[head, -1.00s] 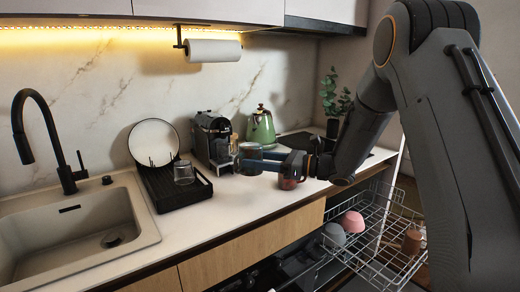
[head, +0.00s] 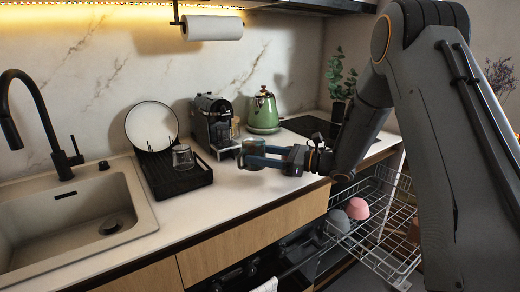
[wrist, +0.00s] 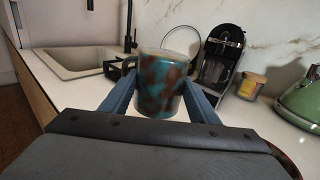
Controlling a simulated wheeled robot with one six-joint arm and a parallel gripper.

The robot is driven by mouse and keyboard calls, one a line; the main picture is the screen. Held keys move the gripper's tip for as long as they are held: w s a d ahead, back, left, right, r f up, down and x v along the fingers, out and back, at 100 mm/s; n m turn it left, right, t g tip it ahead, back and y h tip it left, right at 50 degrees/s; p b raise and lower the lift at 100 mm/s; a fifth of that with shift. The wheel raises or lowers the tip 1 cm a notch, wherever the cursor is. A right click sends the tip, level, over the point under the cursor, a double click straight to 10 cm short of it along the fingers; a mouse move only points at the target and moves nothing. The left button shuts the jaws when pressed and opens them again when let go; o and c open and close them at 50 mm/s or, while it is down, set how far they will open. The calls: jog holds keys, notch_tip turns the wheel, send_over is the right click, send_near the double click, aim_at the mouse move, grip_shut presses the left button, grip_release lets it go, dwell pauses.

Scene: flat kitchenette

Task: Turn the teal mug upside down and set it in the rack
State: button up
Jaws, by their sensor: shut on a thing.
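The teal mug (wrist: 161,86), mottled with brown, is between the two blue fingers of my gripper (wrist: 160,103) in the wrist view. It is upright, rim up, with its handle to the left. In the head view my gripper (head: 262,160) is shut on the mug (head: 254,149) and holds it above the counter. A black dish rack (head: 176,188) on the counter, left of the mug, holds a white plate (head: 152,121) and a clear glass (head: 183,157). A wire dishwasher rack (head: 385,238) is pulled out below the counter at the right.
A coffee machine (head: 212,125) and a green kettle (head: 263,112) stand behind the mug. A candle jar (wrist: 251,85) is beside the machine. The sink (head: 75,225) is at left. The wire rack holds a pink bowl (head: 356,208) and a grey bowl (head: 338,222). The front counter is clear.

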notch_tip(320, 180, down, 3)
jog(key=shift+f+b, duration=0.2)
jog(key=shift+b, duration=0.45)
jog(key=shift+f+b, duration=1.55)
jog(key=shift+f, duration=0.2)
jog(key=o, duration=1.1)
jog(key=b+v, duration=0.2)
jog(key=v, duration=0.5)
jog(key=shift+d, duration=0.1)
jog(key=shift+s+d, duration=0.1)
jog(key=shift+d, duration=0.2)
